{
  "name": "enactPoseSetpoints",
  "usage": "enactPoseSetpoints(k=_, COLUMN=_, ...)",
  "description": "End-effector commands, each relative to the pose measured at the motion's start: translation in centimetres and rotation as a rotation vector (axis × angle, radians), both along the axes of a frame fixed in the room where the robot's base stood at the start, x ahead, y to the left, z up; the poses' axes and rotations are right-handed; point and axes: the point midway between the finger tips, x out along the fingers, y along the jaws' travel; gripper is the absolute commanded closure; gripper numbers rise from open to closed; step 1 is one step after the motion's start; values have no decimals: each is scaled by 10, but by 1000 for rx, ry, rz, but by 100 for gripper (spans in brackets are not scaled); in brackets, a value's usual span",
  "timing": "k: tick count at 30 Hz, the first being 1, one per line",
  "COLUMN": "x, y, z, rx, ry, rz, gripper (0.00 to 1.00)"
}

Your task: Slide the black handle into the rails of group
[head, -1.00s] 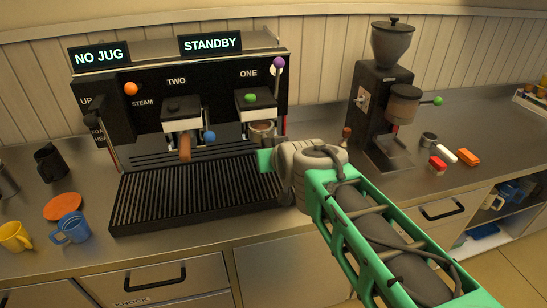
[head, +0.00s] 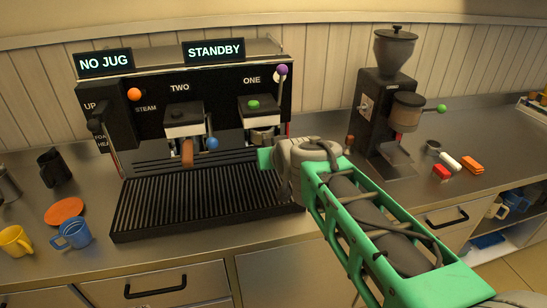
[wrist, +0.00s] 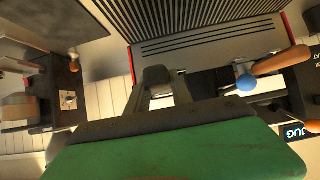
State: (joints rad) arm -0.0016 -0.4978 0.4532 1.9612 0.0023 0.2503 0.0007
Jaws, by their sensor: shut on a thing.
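My gripper (head: 268,160) is in front of the coffee machine, just below and in front of the group marked ONE (head: 258,108). It is shut on the black handle, which is mostly hidden by my gripper in the head view. A metal basket (head: 262,136) shows directly under group ONE, close to its underside. I cannot tell whether it sits in the rails. In the wrist view a green finger (wrist: 180,150) fills the bottom, with a dark block (wrist: 157,76) beyond it. Group TWO (head: 184,118) carries a brown handle (head: 187,152), which also shows in the wrist view (wrist: 280,61).
The ribbed drip tray (head: 200,195) lies below the groups. A blue-ended lever (head: 212,143) stands between them. The grinder (head: 386,110) is to the right. Blue (head: 75,233) and yellow (head: 15,241) mugs and an orange disc (head: 64,211) are at the left.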

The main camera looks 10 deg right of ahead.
Motion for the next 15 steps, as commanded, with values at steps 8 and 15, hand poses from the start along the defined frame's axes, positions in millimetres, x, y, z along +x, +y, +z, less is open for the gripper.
enactPoseSetpoints(k=8, x=9, y=0, z=2, rx=0, ry=-4, rz=0, gripper=100)
enactPoseSetpoints(k=15, x=16, y=0, z=2, rx=0, ry=-5, rz=0, gripper=100)
